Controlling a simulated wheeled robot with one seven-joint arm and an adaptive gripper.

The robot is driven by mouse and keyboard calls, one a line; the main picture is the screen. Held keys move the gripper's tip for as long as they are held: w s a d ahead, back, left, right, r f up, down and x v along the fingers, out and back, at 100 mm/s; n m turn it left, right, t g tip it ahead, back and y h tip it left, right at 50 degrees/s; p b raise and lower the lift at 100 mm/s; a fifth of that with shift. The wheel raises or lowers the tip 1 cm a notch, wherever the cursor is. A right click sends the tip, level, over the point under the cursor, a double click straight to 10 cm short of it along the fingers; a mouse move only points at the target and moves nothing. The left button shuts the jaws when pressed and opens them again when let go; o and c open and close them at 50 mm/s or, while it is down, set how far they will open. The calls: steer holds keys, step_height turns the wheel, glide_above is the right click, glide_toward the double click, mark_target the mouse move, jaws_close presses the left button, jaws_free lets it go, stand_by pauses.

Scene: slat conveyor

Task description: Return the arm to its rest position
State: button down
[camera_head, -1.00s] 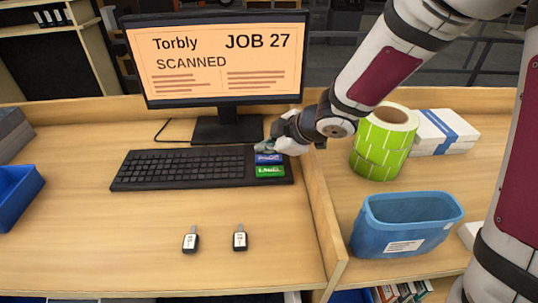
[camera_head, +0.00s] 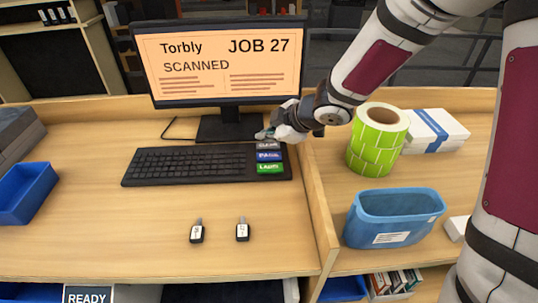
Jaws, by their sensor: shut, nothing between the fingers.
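My gripper (camera_head: 268,134) is above the far right end of the black keyboard (camera_head: 190,165), just past its coloured keys. It is small in view, and its fingers look shut and empty. My arm reaches in from the upper right, over the raised wooden divider. Below the gripper, a grey key (camera_head: 268,145), a blue key (camera_head: 269,156) and a green key (camera_head: 270,168) show uncovered. The monitor (camera_head: 220,62) behind reads "Torbly JOB 27 SCANNED".
Two small dark key fobs (camera_head: 197,232) (camera_head: 242,230) lie on the desk front. Right of the wooden divider (camera_head: 319,215) stand a green label roll (camera_head: 378,140), a blue bin (camera_head: 395,220) and white boxes (camera_head: 435,131). A blue tray (camera_head: 27,193) is at left.

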stand_by(0.4)
steer(key=s+d+r+m+t+h, duration=0.1)
steer(key=s+d+r+m+h, duration=0.35)
steer(key=d+r, duration=0.3)
steer(key=s+d+r+m+h, duration=0.45)
steer(key=d+r+m, duration=0.2)
steer(key=d, duration=0.25)
steer(key=s+r+m+g+y, duration=0.2)
steer(key=s+m, duration=0.4)
steer(key=s, duration=1.5)
steer(key=shift+a+g+y, duration=0.15)
steer(key=shift+g+y, duration=0.15)
steer(key=shift+y, duration=0.1)
